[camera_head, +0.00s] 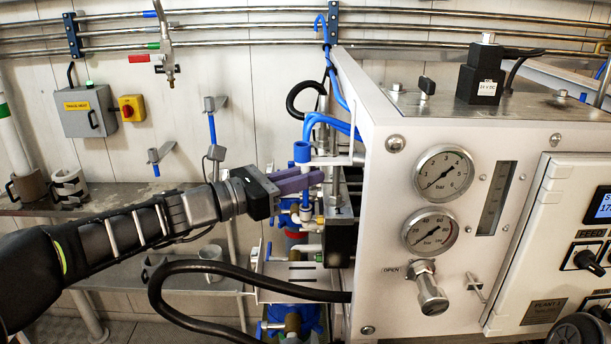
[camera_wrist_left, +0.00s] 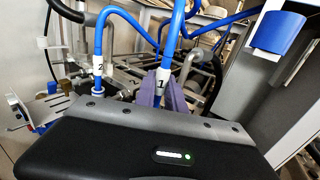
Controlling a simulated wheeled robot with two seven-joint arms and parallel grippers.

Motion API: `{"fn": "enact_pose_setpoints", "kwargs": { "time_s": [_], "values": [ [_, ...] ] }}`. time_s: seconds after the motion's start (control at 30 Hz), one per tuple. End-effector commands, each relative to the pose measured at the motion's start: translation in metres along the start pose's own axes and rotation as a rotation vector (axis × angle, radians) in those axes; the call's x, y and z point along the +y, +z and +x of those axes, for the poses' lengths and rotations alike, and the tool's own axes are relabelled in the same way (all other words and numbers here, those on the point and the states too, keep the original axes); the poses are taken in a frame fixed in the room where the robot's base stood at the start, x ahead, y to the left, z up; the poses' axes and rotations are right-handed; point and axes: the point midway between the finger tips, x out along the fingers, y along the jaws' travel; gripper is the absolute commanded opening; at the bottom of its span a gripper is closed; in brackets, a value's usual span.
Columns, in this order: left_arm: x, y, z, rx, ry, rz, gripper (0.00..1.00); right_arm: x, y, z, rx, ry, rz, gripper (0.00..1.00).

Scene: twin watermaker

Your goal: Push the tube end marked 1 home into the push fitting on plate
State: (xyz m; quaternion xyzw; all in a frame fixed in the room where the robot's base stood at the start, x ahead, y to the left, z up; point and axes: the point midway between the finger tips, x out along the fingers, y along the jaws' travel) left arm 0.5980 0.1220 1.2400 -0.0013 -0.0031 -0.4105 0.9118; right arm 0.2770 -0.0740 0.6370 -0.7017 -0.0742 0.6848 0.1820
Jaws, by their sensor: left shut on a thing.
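My left gripper (camera_head: 318,178) reaches in from the left to the side of the white cabinet. Its purple fingers are shut on the blue tube marked 1 (camera_wrist_left: 163,78), just below its white label in the left wrist view, where the gripper (camera_wrist_left: 162,95) also shows. The tube rises from the fingers. My right gripper is not in view.
The white cabinet (camera_head: 380,250) with gauges stands close right of the gripper. A black hose (camera_head: 190,264) loops below the arm. A blue cap-like part (camera_wrist_left: 278,32) is at upper right in the wrist view. Pipes (camera_head: 250,27) run along the back wall.

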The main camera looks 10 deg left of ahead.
Motion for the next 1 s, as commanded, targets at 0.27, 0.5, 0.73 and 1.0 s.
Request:
{"fn": "enact_pose_setpoints", "kwargs": {
  "time_s": [0.27,0.5,0.73,1.0],
  "values": [
    [0.000,-0.008,0.000,0.000,0.000,0.000,0.00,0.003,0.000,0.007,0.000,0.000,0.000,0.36],
    [0.000,-0.014,0.000,0.000,0.000,-0.001,0.00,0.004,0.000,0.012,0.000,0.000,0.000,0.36],
    [0.000,-0.021,0.000,0.001,-0.001,-0.001,0.00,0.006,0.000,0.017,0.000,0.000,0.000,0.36],
    [0.000,-0.024,0.000,0.002,-0.001,-0.002,0.20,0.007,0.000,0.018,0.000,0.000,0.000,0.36]
  ]
}}
